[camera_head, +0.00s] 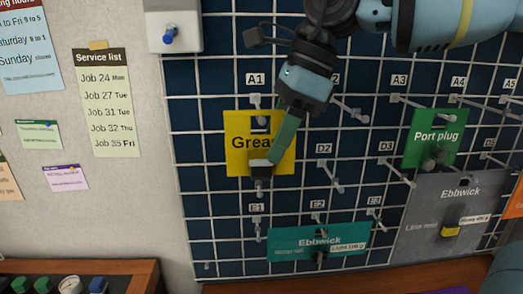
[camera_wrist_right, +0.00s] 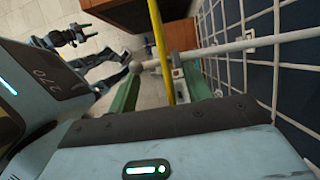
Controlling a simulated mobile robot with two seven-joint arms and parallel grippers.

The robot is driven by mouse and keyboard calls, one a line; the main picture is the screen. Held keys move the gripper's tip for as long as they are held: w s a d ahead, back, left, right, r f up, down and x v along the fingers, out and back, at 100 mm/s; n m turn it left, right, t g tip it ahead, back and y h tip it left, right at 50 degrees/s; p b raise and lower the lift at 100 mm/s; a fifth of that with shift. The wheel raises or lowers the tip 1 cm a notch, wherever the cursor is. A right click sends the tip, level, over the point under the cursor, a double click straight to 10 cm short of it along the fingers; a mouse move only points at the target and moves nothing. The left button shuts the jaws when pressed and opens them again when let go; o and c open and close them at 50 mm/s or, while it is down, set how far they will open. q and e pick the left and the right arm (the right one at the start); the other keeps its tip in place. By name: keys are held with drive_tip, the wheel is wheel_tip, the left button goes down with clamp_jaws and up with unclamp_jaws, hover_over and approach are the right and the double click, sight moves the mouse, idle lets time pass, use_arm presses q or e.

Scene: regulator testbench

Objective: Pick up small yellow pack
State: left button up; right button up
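The yellow pack (camera_head: 241,158) is flat, reads "Grease" and hangs on the peg under label A1. In the right wrist view the yellow pack (camera_wrist_right: 161,50) shows edge-on as a thin strip. My right gripper (camera_head: 268,158) reaches down from the top in front of it and hides part of its right half. In the right wrist view my right gripper (camera_wrist_right: 157,88) has its green fingers apart, with the pack's strip and a pale peg (camera_wrist_right: 250,42) between or just beyond them. I cannot tell whether they touch it. A dark claw-like part in that view may be my left gripper (camera_wrist_right: 76,35).
A teal Ebbwick pack (camera_head: 288,240) hangs below, and a green Port plug pack (camera_head: 425,130) and a grey Ebbwick pack (camera_head: 412,222) hang to the right. Bare pegs stick out of the grid around D2 and D3. A shelf with knobs (camera_head: 130,270) stands lower left.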

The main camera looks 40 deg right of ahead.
drive_tip(key=c, duration=1)
use_arm(q)
drive_tip(key=shift+s, duration=0.1)
use_arm(e)
drive_tip(key=shift+r, duration=0.15)
clamp_jaws()
drive_tip(key=shift+r, duration=0.5)
drive_tip(key=shift+s+a+r+b, duration=0.1)
drive_tip(key=shift+s+a+b, duration=0.05)
drive_tip(key=shift+s+b, duration=0.15)
use_arm(q)
drive_tip(key=shift+s+d+f+g+b, duration=0.1)
drive_tip(key=shift+s+f+b, duration=0.2)
drive_tip(key=shift+f, duration=0.2)
drive_tip(key=shift+s+a+f+g+b, duration=0.1)
drive_tip(key=shift+s+f+b, duration=0.2)
drive_tip(key=shift+f, duration=0.15)
drive_tip(key=shift+s+d+f+g+b, duration=0.1)
drive_tip(key=shift+s+f+b, duration=0.15)
drive_tip(key=shift+f, duration=0.25)
use_arm(e)
drive_tip(key=s+a, duration=0.9)
drive_tip(key=s, duration=0.5)
drive_tip(key=shift+s, duration=0.4)
